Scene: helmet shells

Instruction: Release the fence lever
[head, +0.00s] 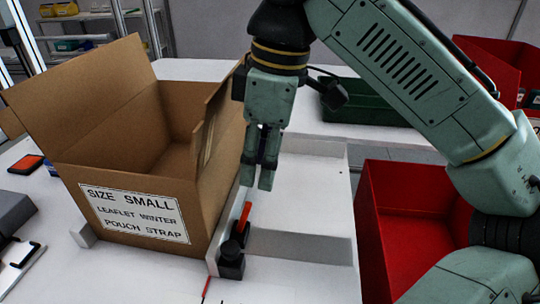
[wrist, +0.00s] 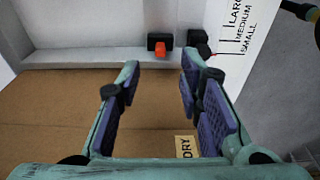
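The fence lever (head: 241,216) is a red handle on a black base (head: 231,262), standing upright at the front end of the pale fence (head: 213,257). In the wrist view the lever (wrist: 166,38) shows as an orange-red end against a black block, beyond the fingertips and roughly between them. My gripper (head: 257,186) points down, above and behind the lever in the head view, apart from it. In the wrist view my gripper (wrist: 161,66) has its fingers spread with nothing between them. The lever's lower part is partly hidden.
An open cardboard box (head: 110,165) labelled SIZE SMALL stands against the fence's left, its flap close to my gripper. A size scale (wrist: 243,28) reads LARGE, MEDIUM, SMALL. A red bin (head: 400,200) is right, a green tray (head: 370,107) behind. White table right of the lever is clear.

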